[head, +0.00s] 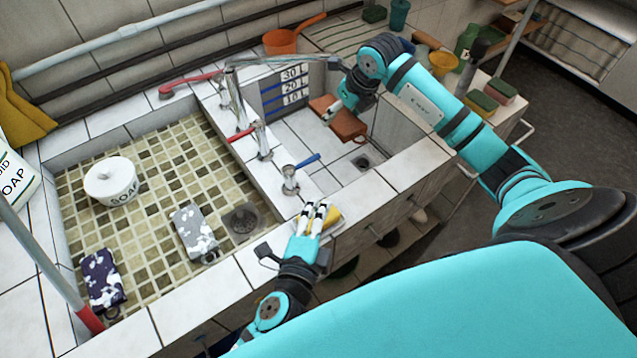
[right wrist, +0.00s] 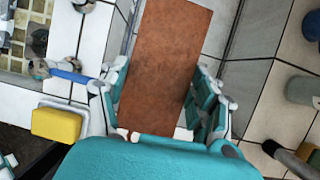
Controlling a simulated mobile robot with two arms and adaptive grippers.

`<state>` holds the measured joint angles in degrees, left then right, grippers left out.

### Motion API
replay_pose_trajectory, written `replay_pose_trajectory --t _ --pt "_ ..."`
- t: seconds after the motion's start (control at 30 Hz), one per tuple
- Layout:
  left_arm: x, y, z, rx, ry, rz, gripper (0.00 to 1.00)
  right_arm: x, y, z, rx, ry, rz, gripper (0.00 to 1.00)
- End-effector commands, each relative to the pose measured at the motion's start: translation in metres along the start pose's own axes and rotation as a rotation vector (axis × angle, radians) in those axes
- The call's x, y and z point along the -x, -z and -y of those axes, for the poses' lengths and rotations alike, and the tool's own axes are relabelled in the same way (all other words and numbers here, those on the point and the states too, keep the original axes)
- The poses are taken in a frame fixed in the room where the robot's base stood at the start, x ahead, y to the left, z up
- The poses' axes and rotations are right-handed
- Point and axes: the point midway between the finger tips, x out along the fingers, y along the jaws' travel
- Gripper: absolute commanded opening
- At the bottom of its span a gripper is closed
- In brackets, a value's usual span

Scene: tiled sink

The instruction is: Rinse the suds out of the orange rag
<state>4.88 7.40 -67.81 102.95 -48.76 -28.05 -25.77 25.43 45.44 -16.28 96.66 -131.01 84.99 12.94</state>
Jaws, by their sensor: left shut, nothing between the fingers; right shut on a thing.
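The orange rag (head: 342,120) is a flat brownish-orange rectangle above the right basin (head: 318,150); I see no white suds on its visible face. My right gripper (head: 331,110) is shut on it, and the rag (right wrist: 170,60) stretches out between the fingers in the right wrist view. My left gripper (head: 317,208) is shut and empty over the front ledge, beside a yellow sponge (head: 333,216). A tap with a blue handle (head: 307,160) and one with a red handle (head: 241,134) stand on the divider. I cannot see water running.
The left tiled basin holds a white soap pot (head: 111,186), a grey cloth with white patches (head: 194,234) and a purple cloth with white patches (head: 101,280). An orange pan (head: 281,41) stands behind. Sponges (head: 483,102) and cups line the right ledge.

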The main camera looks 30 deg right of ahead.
Motion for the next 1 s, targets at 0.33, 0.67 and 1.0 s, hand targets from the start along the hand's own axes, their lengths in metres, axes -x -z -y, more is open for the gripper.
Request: replay_pose_trajectory --t 0.33,0.67,1.0 --pt "0.000 0.000 0.000 0.000 0.000 0.000 0.00 0.000 0.000 0.000 0.000 0.000 0.001 0.33" --pt "0.002 0.002 0.017 0.000 0.000 0.000 0.00 0.022 0.005 -0.015 0.003 0.001 0.000 0.33" --pt "0.005 0.004 0.032 0.000 0.000 0.000 0.00 0.045 0.014 -0.035 0.002 0.001 0.000 0.33"
